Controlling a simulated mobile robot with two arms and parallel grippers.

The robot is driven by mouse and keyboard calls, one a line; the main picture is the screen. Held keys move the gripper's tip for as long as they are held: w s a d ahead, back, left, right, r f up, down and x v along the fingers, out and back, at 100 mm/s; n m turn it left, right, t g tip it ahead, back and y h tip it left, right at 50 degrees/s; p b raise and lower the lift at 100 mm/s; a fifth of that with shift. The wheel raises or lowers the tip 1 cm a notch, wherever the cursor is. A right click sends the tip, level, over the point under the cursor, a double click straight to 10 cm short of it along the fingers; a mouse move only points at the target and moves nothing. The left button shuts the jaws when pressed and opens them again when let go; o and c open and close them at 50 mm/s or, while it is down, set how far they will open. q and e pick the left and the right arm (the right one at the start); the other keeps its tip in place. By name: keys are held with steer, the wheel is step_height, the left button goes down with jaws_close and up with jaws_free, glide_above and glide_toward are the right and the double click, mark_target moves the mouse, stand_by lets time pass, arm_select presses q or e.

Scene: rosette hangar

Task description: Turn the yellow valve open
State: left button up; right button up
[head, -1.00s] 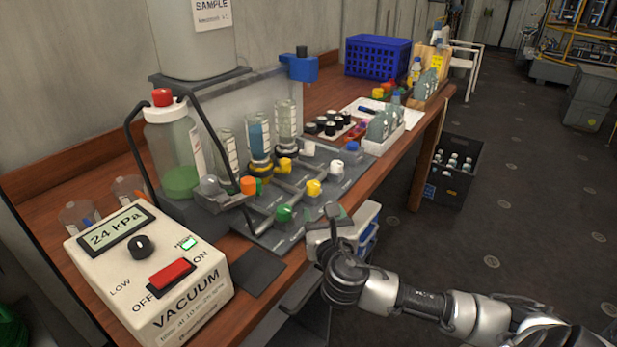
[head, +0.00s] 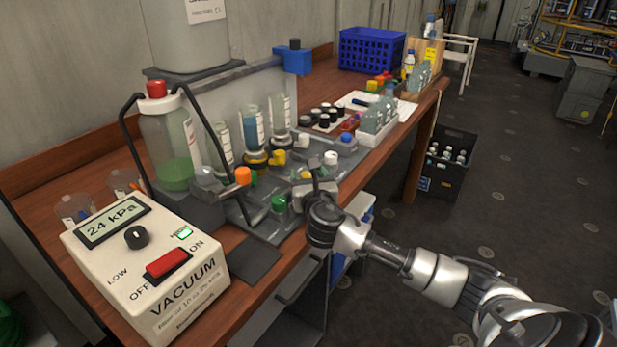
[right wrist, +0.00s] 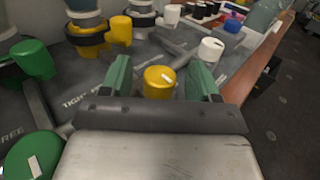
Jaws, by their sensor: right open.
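The yellow valve (right wrist: 159,82) is a short round knob with a white mark on its top. In the right wrist view it stands between the two green fingers of my right gripper (right wrist: 160,76), with a gap on each side. A second yellow knob (right wrist: 120,30) stands farther back, and also shows in the head view (head: 278,158). My left gripper is not in view.
Green (right wrist: 33,60), orange (head: 242,175), white (right wrist: 211,50) and blue (right wrist: 233,22) knobs stand around. Glass columns (head: 251,130) rise behind them. The vacuum box (head: 145,260) is at the front left.

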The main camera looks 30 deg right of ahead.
steer(key=shift+c, duration=1)
steer(key=c, duration=0.7)
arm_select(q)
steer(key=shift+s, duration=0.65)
